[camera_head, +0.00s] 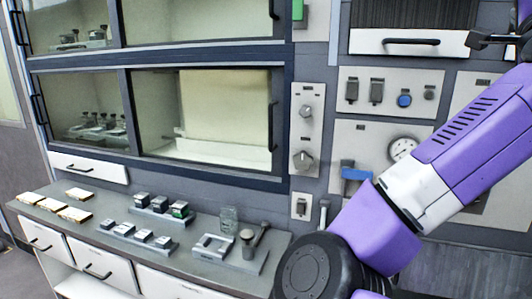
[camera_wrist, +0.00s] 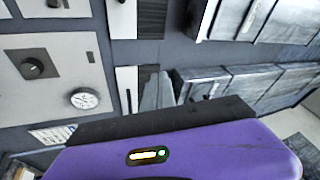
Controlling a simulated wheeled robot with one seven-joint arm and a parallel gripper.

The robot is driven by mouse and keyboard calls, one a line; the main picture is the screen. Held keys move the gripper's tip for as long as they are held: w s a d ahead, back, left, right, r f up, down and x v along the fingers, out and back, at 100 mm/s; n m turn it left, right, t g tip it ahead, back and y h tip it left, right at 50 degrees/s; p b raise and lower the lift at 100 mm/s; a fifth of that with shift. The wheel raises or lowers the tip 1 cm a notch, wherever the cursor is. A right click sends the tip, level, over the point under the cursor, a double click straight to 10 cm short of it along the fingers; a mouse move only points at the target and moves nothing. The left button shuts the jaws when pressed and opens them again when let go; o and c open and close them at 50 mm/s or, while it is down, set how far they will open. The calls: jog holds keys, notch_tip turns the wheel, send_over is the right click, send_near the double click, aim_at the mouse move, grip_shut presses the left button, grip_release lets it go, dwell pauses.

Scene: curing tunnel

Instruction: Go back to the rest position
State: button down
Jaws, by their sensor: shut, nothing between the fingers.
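My purple and white arm (camera_head: 440,165) crosses the right side of the head view, from the upper right edge down to a dark round joint (camera_head: 312,268) at the bottom. No gripper fingers can be made out in the head view. In the wrist view, a purple part of mine (camera_wrist: 220,150) with a small lit strip fills the bottom, with a dark edge above it. The fingertips do not show there.
Windowed cabinets (camera_head: 155,115) stand behind. A panel with a gauge (camera_head: 403,149) lies behind my arm; the wrist view shows a gauge (camera_wrist: 84,98) and grey cabinets (camera_wrist: 235,82).

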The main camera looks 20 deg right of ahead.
jog(key=w+a+f+n+t, duration=0.2)
jog(key=a+f+n+t, duration=0.4)
jog(key=a+f+n, duration=0.6)
jog(key=s+a+f+n+t+y, duration=0.2)
jog(key=a+f+n+y, duration=0.35)
jog(key=f, duration=0.35)
jog(key=s+a+f+n+t+y, duration=0.2)
jog(key=a+f+n+y, duration=0.4)
jog(key=f, duration=0.4)
jog(key=s+a+f+n+g+y, duration=0.1)
jog(key=s+a+f+g+y, duration=0.1)
jog(key=s+a+f, duration=0.35)
jog(key=s+a+f+n+g+y, duration=0.1)
jog(key=s+a+f+y, duration=0.1)
jog(key=s+f, duration=0.6)
jog(key=s+a+f+g, duration=0.2)
jog(key=s+f+g, duration=0.1)
jog(key=s+f, duration=0.4)
jog(key=s+a+f+g, duration=0.2)
jog(key=s+f+g, duration=0.1)
jog(key=s+f, duration=0.5)
jog(key=shift+s+m+g, duration=0.3)
jog(key=shift+s+m, duration=0.15)
jog(key=shift+s, duration=0.65)
